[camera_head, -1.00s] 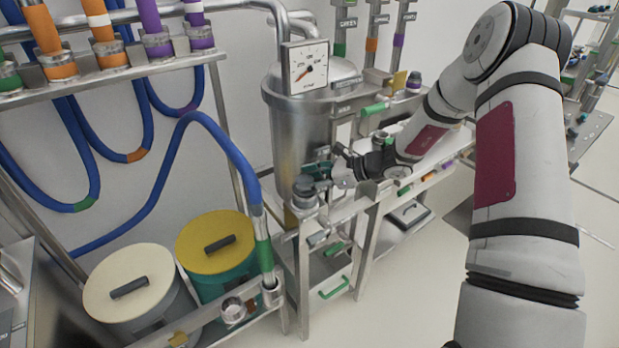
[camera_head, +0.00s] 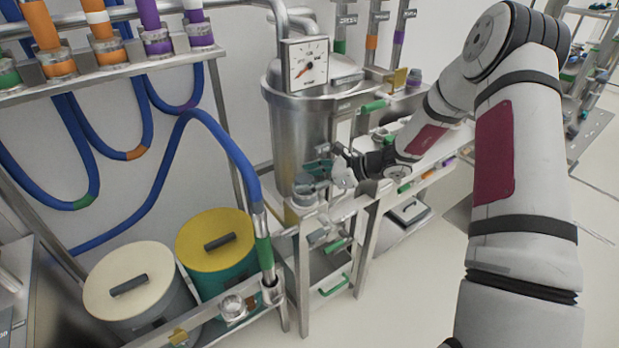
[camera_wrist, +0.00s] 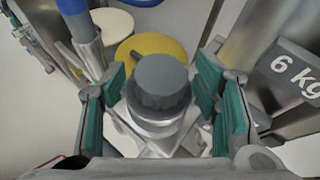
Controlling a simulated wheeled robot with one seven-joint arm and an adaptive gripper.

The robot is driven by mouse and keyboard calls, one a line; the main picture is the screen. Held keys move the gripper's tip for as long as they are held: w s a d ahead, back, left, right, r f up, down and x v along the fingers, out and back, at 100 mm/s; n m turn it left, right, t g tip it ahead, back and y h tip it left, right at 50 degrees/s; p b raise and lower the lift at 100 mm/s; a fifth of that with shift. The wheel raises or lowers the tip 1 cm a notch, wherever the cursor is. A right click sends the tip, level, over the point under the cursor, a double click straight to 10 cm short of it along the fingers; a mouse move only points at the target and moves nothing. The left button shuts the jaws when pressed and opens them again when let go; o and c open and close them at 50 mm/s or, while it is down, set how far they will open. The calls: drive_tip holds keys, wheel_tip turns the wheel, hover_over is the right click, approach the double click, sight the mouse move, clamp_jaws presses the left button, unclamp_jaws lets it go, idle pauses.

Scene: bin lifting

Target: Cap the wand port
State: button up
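A dark grey ribbed cap (camera_wrist: 160,82) sits upright on a round silver collar (camera_wrist: 158,128) in the wrist view. In the head view the cap (camera_head: 305,183) is at the corner of the steel stand beside the tank. My gripper (camera_wrist: 163,88) is open, with green pads on both sides of the cap. Narrow gaps seem to remain between pads and cap; contact cannot be told for sure. In the head view my gripper (camera_head: 322,175) is at the cap's right and partly covers it. Any port opening under the cap is hidden.
A steel tank (camera_head: 300,125) with a dial gauge stands behind the cap. A blue hose ends in a green-banded wand (camera_head: 265,252) standing in a holder at lower left. Yellow-lidded (camera_head: 214,240) and cream-lidded (camera_head: 128,280) bins stand left. A "6 kg" plate (camera_wrist: 295,68) is close at right.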

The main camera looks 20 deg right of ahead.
drive_tip(key=shift+r, duration=0.1)
drive_tip(key=v, duration=1.2)
drive_tip(key=s+a+r+n+g+h, duration=0.4)
drive_tip(key=s+a+r+n+g, duration=0.1)
drive_tip(key=s+a+r+n, duration=0.75)
drive_tip(key=s+d+r+n+t+h, duration=0.1)
drive_tip(key=s+r+n+h, duration=0.1)
drive_tip(key=s+n, duration=0.2)
drive_tip(key=s+r+n+t+h, duration=0.1)
drive_tip(key=s+r+n+h, duration=0.1)
drive_tip(key=s, duration=0.5)
drive_tip(key=s+d+r+n+t+h, duration=0.1)
drive_tip(key=s+r+n+h, duration=0.1)
drive_tip(key=s+r+n, duration=0.2)
drive_tip(key=shift+s+d+r+n, duration=0.3)
drive_tip(key=shift+s+n, duration=0.55)
drive_tip(key=shift+s, duration=0.2)
